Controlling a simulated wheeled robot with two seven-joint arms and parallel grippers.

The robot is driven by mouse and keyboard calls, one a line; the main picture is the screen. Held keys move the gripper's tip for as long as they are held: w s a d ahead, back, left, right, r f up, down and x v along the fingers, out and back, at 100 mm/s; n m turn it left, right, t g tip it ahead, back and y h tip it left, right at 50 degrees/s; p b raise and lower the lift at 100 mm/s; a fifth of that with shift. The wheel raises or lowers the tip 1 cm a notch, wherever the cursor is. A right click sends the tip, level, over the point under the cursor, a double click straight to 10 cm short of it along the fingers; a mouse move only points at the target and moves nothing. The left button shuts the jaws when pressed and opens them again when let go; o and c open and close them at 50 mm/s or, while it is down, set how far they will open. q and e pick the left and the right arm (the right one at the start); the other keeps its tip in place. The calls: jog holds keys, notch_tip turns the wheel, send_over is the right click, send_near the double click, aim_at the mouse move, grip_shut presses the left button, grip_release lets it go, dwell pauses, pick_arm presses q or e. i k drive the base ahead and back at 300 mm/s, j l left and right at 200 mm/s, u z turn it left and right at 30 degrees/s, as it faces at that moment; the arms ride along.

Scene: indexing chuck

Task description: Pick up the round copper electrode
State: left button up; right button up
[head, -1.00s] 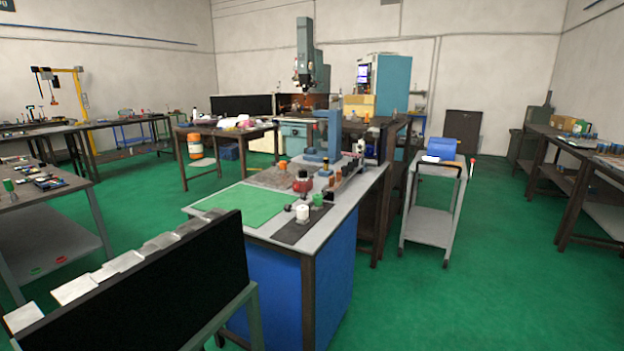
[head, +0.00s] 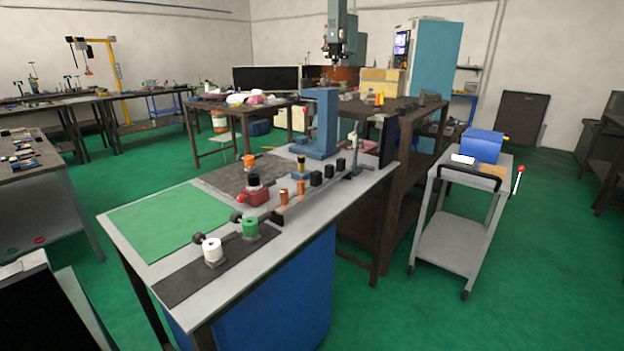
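Two small copper-coloured pieces stand on the grey rail on the workbench: a nearer copper piece (head: 283,197) and a copper piece (head: 300,187) just to its right. The nearer one looks rounded, but they are too small to tell surely which is the round electrode. Several black blocks (head: 328,171) stand farther along the same rail. Neither of my grippers is in view.
The workbench (head: 150,262) also carries a green mat (head: 165,220), a red fixture (head: 254,192), white and green rollers on a dark strip (head: 190,275), and a blue stand (head: 322,125). A cart (head: 455,240) stands right. Green floor is free between them.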

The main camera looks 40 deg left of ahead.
aim_at(283, 192)
jog(key=i+u, duration=0.1)
jog(key=i, duration=0.45)
jog(key=i+l, duration=0.15)
jog(key=i, duration=0.4)
jog(key=i+l+u, duration=0.15)
jog(key=i, duration=0.35)
jog(key=i+l, duration=0.1)
jog(key=i, duration=0.45)
jog(key=i+l+u, duration=0.15)
jog(key=i, duration=0.4)
